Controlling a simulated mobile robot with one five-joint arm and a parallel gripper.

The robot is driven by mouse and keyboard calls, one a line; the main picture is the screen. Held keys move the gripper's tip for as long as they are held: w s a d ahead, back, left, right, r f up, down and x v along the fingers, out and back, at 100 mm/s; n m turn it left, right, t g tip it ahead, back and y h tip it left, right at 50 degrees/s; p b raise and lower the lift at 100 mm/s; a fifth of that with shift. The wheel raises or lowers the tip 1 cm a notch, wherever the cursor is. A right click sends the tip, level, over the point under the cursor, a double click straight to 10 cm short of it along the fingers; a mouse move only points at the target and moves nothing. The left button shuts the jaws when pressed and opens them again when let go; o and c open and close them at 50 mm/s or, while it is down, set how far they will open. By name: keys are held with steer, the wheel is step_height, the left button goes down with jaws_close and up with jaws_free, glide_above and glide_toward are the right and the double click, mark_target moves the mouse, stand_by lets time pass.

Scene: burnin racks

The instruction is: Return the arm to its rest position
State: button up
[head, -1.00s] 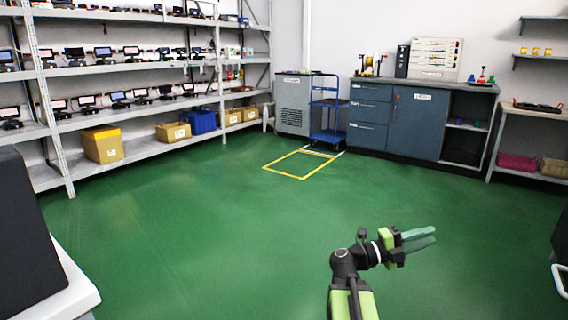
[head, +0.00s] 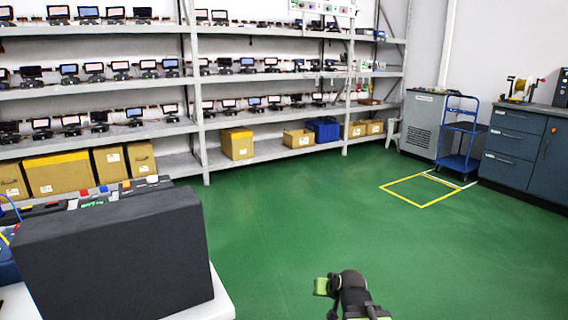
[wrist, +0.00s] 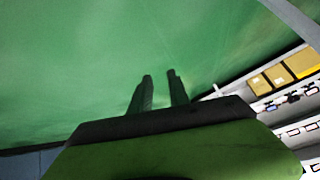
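My arm (head: 352,290) shows at the bottom of the head view, a black joint with a small green part at its left. The fingers are hidden in that view. In the wrist view my gripper (wrist: 160,76) shows two dark fingers standing apart, with a clear gap and nothing between them. Green floor lies beyond the fingertips. Nothing is held.
A black case (head: 120,255) stands on a white table (head: 222,303) at the lower left. Shelving (head: 270,152) with devices and boxes lines the back wall. A blue trolley (head: 458,140) and cabinets (head: 520,148) stand right. The green floor (head: 300,220) between is clear.

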steer(key=s+d+f+g+h, duration=0.1)
steer(key=s+d+f+g, duration=0.2)
steer(key=s, duration=0.4)
steer(key=s+d+f+g+h, duration=0.1)
steer(key=s+f+g, duration=0.2)
steer(key=s+g, duration=0.35)
step_height(320, 180, up, 38)
steer(key=s+t+p, duration=0.1)
steer(key=p, duration=3.7)
steer(key=shift+s+n, duration=0.3)
steer(key=shift+s, duration=0.05)
steer(key=shift+a+t, duration=0.1)
steer(key=shift+t, duration=0.15)
